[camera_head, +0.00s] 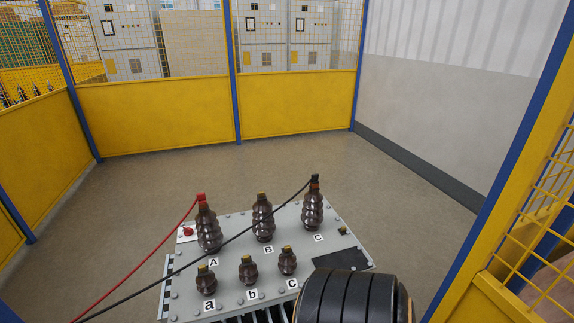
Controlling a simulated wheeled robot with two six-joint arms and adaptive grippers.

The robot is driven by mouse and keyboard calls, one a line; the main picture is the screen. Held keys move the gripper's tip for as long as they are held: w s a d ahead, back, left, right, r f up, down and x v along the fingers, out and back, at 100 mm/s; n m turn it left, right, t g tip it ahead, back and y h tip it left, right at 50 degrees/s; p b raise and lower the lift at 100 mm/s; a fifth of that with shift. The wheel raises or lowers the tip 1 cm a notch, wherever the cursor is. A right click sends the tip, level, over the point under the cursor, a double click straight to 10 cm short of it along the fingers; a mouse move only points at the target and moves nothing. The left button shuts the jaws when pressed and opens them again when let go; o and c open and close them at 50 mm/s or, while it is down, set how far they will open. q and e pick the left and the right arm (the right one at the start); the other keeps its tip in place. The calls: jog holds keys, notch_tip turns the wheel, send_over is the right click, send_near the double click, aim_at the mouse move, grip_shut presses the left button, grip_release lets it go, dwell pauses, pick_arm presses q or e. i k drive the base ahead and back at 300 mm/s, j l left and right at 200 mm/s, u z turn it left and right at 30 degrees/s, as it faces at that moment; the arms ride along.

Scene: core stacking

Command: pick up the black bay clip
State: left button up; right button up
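The black clip (315,180) sits on top of the tall brown ribbed bushing (312,208) marked C. A thin black cable (240,232) runs from it down to the lower left, across the front of the other tall bushings. A red clip (201,198) sits on top of the tall bushing marked A (208,230), with a red cable (140,262) running down to the lower left. The tall bushing marked B (262,218) has no clip on it. Neither gripper shows in the head view.
The bushings stand on a grey transformer lid (232,268) with three short bushings at its front, including the one marked b (247,270). Yellow panels with mesh (155,116) and a grey wall (440,125) enclose the area. The floor (130,195) behind and left is clear.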

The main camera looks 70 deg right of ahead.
aim_at(315, 177)
jog(key=z, duration=2.35)
